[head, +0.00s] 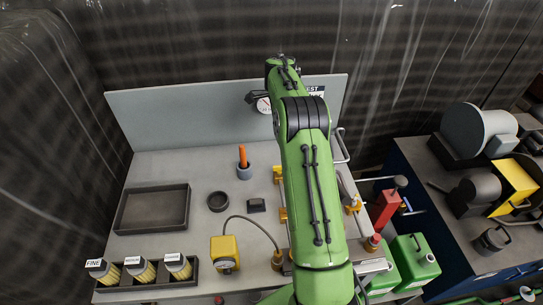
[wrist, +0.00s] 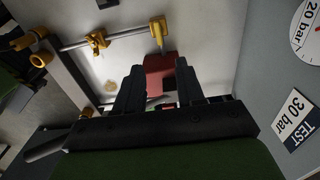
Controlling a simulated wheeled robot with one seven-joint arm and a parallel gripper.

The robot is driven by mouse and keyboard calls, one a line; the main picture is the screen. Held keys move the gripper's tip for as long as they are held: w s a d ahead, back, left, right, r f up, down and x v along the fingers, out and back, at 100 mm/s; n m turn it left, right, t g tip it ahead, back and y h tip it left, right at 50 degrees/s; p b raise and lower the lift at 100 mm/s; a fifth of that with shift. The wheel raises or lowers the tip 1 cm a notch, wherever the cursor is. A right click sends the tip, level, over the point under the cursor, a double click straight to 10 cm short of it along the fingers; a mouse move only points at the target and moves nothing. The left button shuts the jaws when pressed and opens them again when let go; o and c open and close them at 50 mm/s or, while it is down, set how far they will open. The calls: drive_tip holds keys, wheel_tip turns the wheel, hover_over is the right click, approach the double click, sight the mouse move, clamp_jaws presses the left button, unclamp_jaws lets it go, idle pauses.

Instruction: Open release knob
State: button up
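In the wrist view my gripper (wrist: 158,78) has its two dark fingers apart. A red part (wrist: 158,68), which may be the release knob, shows between and beyond the fingertips. I cannot tell whether either finger touches it. A metal rod with a yellow end (wrist: 158,27) leads to this red part. In the head view my green arm covers my gripper and this part of the bench. A small red knob-like piece (head: 373,243) stands at the bench's right front edge; I cannot tell whether it is the release knob.
A grey back panel (head: 175,115) carries a gauge (head: 263,105); the wrist view shows a "TEST 30 bar" sign (wrist: 293,117) close to my gripper's right. Metal rails with yellow clamps (wrist: 97,42) lie left of the fingers. An empty dark tray (head: 152,209) sits at the bench's left.

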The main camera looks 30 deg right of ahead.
sight(279, 166)
drive_tip(key=f+b, duration=0.1)
drive_tip(key=f, duration=1.4)
drive_tip(key=shift+s+f, duration=0.1)
drive_tip(key=shift+s, duration=0.1)
drive_tip(key=shift+c, duration=0.3)
clamp_jaws()
